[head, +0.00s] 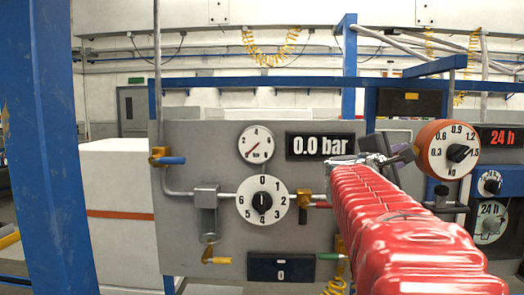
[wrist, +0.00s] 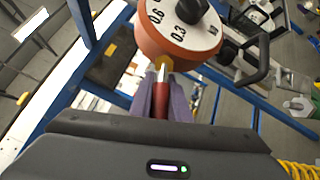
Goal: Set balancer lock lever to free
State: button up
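The balancer is an orange-red round body with a white kg dial and black knob (head: 446,150), at the right in the head view. It also shows at the top of the wrist view (wrist: 158,40). A red lever (wrist: 161,98), likely the lock lever, sticks out below it towards my wrist camera, with a yellow part at its root. My gripper (wrist: 164,80) has purple fingers on both sides of this lever, apparently closed against it. In the head view my gripper (head: 404,152) is at the balancer's left edge, and my red arm hides the lever.
A grey panel (head: 210,140) left of the balancer carries a pressure gauge (head: 257,144), a 0.0 bar display (head: 320,145) and a numbered dial (head: 262,201). A black hook-shaped handle (wrist: 248,65) is right of the balancer. A blue post (head: 40,150) stands at left.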

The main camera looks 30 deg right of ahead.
jog(key=o, duration=0.5)
jog(key=shift+c, duration=0.2)
jog(key=s+a+f, duration=0.1)
jog(key=s+a, duration=0.1)
jog(key=a, duration=1.1)
jog(key=shift+a, duration=0.3)
